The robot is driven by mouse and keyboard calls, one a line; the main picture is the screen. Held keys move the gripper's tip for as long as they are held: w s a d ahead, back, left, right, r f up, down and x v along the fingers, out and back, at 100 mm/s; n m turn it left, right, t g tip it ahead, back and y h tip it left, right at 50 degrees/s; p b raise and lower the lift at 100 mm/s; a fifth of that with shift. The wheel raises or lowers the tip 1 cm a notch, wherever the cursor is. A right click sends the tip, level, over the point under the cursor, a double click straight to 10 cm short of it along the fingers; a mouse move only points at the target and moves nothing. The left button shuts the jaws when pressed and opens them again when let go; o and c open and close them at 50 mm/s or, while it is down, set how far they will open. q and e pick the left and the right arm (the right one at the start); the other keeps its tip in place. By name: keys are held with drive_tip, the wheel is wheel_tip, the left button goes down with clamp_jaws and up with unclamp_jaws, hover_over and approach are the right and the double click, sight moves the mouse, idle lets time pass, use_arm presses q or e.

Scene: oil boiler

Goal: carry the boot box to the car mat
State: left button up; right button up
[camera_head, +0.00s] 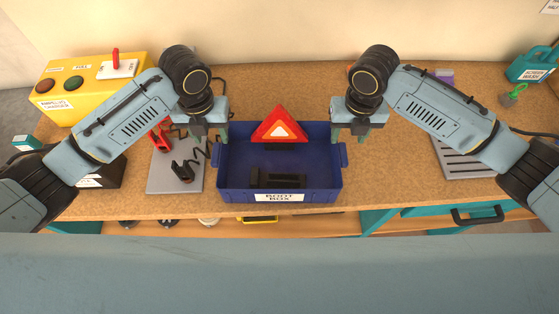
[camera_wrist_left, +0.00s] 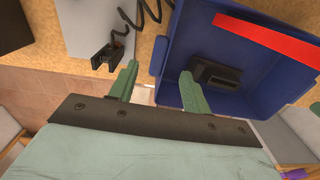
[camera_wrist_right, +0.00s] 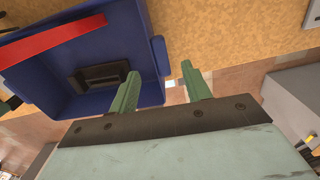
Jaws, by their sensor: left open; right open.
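The blue boot box (camera_head: 230,178), labelled BOOT BOX, stands on the wooden bench in the middle of the head view. A red warning triangle (camera_head: 280,125) stands at its back, and a black item (camera_head: 277,181) lies inside. My left gripper (camera_head: 212,133) is open at the box's left side, and my right gripper (camera_head: 348,133) is open at its right side. In the left wrist view, the fingers (camera_wrist_left: 158,85) point at the left wall of the box (camera_wrist_left: 172,55). In the right wrist view, the fingers (camera_wrist_right: 160,85) point at its right wall (camera_wrist_right: 155,75). I cannot make out a car mat for certain.
A grey plate (camera_head: 165,180) with black and red clamps and a coiled cable lies left of the box. A yellow charger (camera_head: 75,90) stands at the back left. A grey slotted tray (camera_head: 460,160) lies to the right. A teal jug (camera_head: 530,65) stands at the back right.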

sight(216, 150)
use_arm(q)
wheel_tip(216, 150, down, 8)
drive_tip(key=shift+r, duration=0.2)
use_arm(e)
wheel_tip(216, 150, down, 8)
drive_tip(key=shift+r, duration=0.2)
use_arm(q)
clamp_jaws()
use_arm(e)
clamp_jaws()
